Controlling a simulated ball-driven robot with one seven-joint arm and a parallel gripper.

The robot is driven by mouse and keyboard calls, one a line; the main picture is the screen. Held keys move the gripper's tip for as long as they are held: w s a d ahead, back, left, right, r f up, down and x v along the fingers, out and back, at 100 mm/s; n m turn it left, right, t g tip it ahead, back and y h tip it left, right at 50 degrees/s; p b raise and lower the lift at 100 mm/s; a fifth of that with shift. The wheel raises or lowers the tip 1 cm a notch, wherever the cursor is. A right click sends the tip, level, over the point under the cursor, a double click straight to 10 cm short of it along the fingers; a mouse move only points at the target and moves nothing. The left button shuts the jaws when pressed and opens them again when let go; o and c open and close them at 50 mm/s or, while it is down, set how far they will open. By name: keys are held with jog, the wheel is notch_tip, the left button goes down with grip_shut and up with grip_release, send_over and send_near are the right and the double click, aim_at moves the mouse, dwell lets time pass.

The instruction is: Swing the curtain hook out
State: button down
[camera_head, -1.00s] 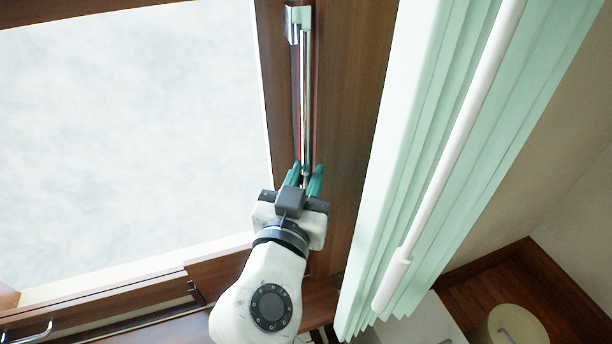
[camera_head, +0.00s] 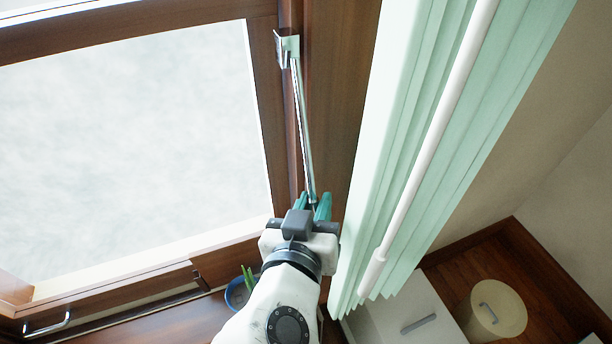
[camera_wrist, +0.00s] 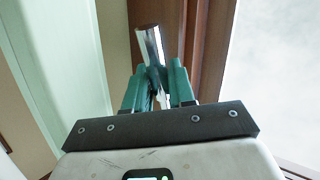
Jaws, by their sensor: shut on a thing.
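The curtain hook (camera_head: 303,120) is a thin shiny metal rod. My gripper (camera_head: 316,206), with teal fingers, is shut on the rod's lower end. In the wrist view the shiny rod (camera_wrist: 152,50) rises from between the teal fingers (camera_wrist: 157,85). The rod slants slightly, its lower end to the right of the bracket. The part between the fingers is mostly hidden.
A pale green pleated curtain (camera_head: 400,130) with a white wand (camera_head: 436,130) hangs close to the right. The bright window (camera_head: 130,150) is to the left. A blue pot (camera_head: 237,293) stands on the sill beside my arm. A white cabinet (camera_head: 405,310) and a round bin (camera_head: 497,308) are at lower right.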

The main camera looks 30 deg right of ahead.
jog(key=shift+s+a+r+g+y+p, duration=0.2)
jog(key=shift+s+r+g+y+p, duration=0.15)
jog(key=shift+s+p, duration=0.3)
jog(key=shift+s, duration=0.1)
jog(key=c, duration=1.1)
grip_release()
jog(key=shift+f+b, duration=0.15)
jog(key=shift+b, duration=0.15)
